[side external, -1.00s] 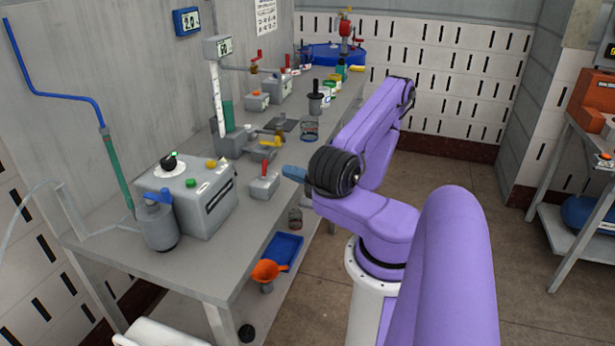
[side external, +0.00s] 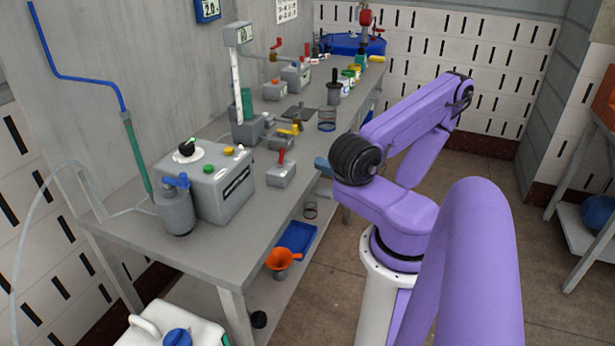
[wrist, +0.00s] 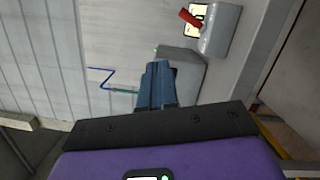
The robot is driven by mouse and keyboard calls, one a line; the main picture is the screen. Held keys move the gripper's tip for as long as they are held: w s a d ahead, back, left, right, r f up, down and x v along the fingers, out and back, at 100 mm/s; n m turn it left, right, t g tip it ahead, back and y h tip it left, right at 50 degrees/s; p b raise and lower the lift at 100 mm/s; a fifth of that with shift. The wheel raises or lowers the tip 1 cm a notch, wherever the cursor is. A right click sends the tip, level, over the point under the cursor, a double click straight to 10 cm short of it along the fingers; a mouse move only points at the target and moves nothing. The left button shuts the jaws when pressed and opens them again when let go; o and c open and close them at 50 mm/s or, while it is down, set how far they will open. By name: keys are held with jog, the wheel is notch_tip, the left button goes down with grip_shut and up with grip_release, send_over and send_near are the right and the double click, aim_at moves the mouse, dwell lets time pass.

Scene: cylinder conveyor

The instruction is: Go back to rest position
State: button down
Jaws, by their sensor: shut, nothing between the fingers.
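My gripper (side external: 322,164) is at the front edge of the grey workbench (side external: 255,215), its blue fingers pointing toward the bench. It is mostly hidden behind my purple arm and black wrist joint in the side external view. In the wrist view the blue fingers (wrist: 158,85) are together, with nothing seen between them. Beyond them are a grey box (wrist: 185,68) and a part with a red lever (wrist: 190,18). A small grey box with a red lever (side external: 282,174) stands on the bench left of my gripper.
A large grey machine (side external: 212,185) and a grey canister (side external: 175,210) stand at the bench's near end. A wire-like cylinder (side external: 327,118) stands near the edge. A blue tray (side external: 300,238) and an orange funnel (side external: 283,260) are below. Floor (side external: 330,300) is open beside the bench.

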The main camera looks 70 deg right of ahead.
jog(key=w+a+r+n+g+y, duration=0.1)
jog(key=w+a+n+g+y, duration=0.1)
jog(key=a+n+g+y, duration=0.8)
jog(key=w+a+r+n+g+y, duration=0.1)
jog(key=a+n+g+y, duration=0.25)
jog(key=n+y, duration=0.8)
jog(key=s+a+r+m+g+h, duration=0.2)
jog(key=s+a+m+h, duration=0.3)
jog(key=m, duration=0.9)
jog(key=s+a+r+m+g+h, duration=0.2)
jog(key=s+a+r+m+h, duration=0.3)
jog(key=a+m+h, duration=0.3)
jog(key=m+h, duration=0.4)
jog(key=m, duration=0.2)
jog(key=shift+r, duration=0.15)
